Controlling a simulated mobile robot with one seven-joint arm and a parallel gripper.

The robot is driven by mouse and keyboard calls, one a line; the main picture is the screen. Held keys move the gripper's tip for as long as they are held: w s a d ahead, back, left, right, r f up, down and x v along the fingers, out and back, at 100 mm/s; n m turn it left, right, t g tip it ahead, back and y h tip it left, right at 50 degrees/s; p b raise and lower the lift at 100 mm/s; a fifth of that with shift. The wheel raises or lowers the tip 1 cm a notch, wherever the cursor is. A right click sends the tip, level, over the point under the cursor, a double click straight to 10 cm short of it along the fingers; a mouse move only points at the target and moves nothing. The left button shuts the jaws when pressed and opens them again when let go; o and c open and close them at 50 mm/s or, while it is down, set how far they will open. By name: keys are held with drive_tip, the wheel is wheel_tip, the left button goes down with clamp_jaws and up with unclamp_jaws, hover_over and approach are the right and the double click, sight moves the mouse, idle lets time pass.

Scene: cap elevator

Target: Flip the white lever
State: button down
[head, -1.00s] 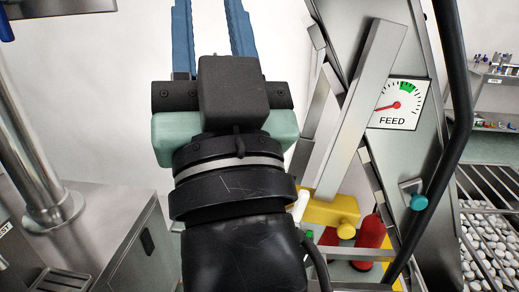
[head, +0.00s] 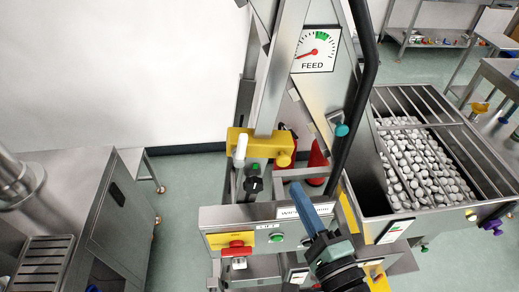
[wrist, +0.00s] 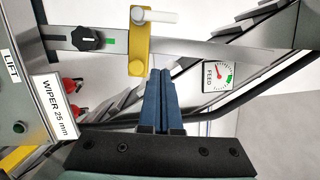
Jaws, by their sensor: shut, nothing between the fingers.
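The white lever (head: 241,147) is a short white handle standing upright at the left end of a yellow block (head: 262,143) on the steel column. In the wrist view the white lever (wrist: 155,16) lies sideways, pointing right from the top of the yellow block (wrist: 138,42). My gripper (head: 297,190) has its long blue fingers together, with nothing between them. In the head view it is in front of the machine, below and right of the lever. In the wrist view the fingertips (wrist: 158,73) appear below the yellow block, apart from the lever.
A black knob (head: 253,185) and green marker sit below the yellow block. The front panel holds a red button (head: 237,247) and a green button (head: 276,237). A FEED gauge (head: 316,49) and black bar (head: 360,90) rise at right, beside a bin of caps (head: 420,165).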

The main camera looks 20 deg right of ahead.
sight(241, 150)
drive_tip(key=shift+w, duration=0.1)
drive_tip(key=w+a+p, duration=0.1)
drive_tip(key=w+p, duration=0.2)
drive_tip(key=w, duration=0.2)
drive_tip(key=w+a+r+p, duration=0.1)
drive_tip(key=w+a+p, duration=0.1)
drive_tip(key=w, duration=0.4)
drive_tip(key=shift+a+p, duration=0.25)
drive_tip(key=shift+p, duration=0.25)
drive_tip(key=shift+d+r, duration=0.1)
drive_tip(key=shift+r, duration=0.05)
